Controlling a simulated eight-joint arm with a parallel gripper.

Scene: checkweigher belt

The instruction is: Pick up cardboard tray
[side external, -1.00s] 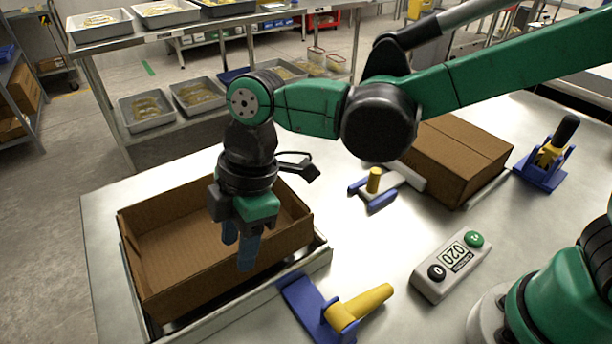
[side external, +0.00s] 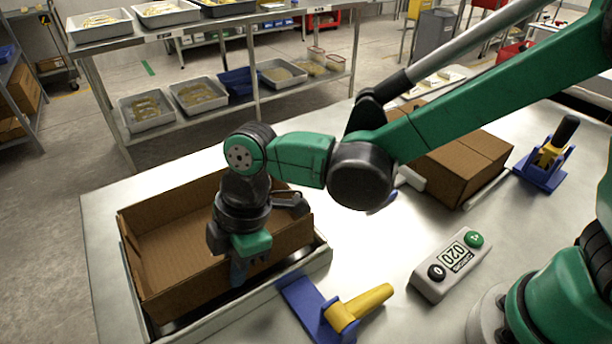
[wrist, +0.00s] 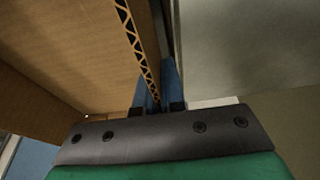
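The cardboard tray (side external: 170,235) is an open brown box at the left of the side view. It sits upright on a low metal platform (side external: 322,255). My gripper (side external: 238,271) points down at the tray's near right wall. In the wrist view the wall's corrugated top edge (wrist: 138,50) runs down between my two blue fingers (wrist: 157,90). The fingers stand close together, one on each side of the wall, and look shut on it. In the side view the inner finger is hidden behind the wall.
A blue clamp with a yellow handle (side external: 358,308) lies just right of the platform. A grey control box reading 020 (side external: 452,265), a closed carton (side external: 455,150) and another blue clamp (side external: 545,160) stand further right.

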